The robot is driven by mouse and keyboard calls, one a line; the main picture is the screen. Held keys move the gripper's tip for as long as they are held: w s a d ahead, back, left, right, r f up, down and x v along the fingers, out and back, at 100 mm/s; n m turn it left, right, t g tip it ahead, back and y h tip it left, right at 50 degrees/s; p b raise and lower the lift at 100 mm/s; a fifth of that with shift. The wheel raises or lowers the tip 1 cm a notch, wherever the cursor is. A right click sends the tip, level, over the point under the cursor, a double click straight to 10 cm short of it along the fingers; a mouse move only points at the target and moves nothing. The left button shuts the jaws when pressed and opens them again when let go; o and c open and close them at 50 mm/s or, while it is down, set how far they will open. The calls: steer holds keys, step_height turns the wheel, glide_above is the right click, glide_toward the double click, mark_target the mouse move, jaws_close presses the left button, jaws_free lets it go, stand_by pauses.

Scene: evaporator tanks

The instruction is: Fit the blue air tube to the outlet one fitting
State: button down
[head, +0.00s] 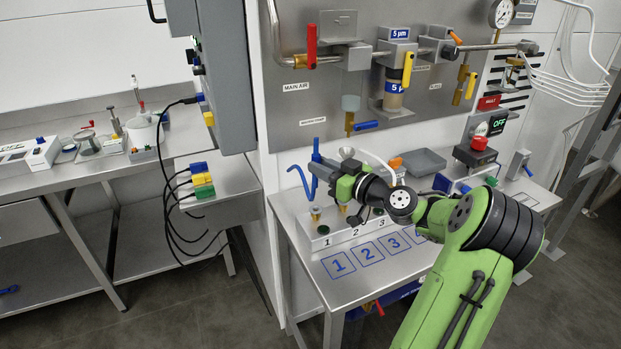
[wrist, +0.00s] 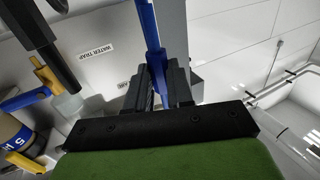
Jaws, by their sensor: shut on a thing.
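My gripper (head: 320,163) is shut on the blue air tube (head: 303,178). The tube is bent, with a loop hanging to the left of the jaws. In the wrist view the tube (wrist: 151,38) stands between the two dark fingers (wrist: 163,80). The outlet block (head: 326,238) is white and numbered 1, 2, 3 on its front. A brass fitting, outlet one (head: 315,213), stands upright above number 1. The tube is above this fitting and looks apart from it. The tube's lower end is small in the head view, so its exact alignment is unclear.
The steel panel behind carries a red-handled valve (head: 311,46), filters and a blue-handled drain (head: 366,126). A grey tray (head: 422,161) and a red button box (head: 477,148) stand behind my arm. The bench front, with numbered squares (head: 338,265), is clear.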

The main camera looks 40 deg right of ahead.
step_height(320, 180, down, 6)
steer(key=b, duration=0.6)
steer(key=shift+b, duration=0.4)
steer(key=shift+r, duration=0.1)
steer(key=shift+b, duration=0.75)
stand_by(0.8)
steer(key=shift+s+f, duration=0.1)
steer(key=shift+f, duration=1.35)
steer(key=c, duration=0.9)
jaws_free()
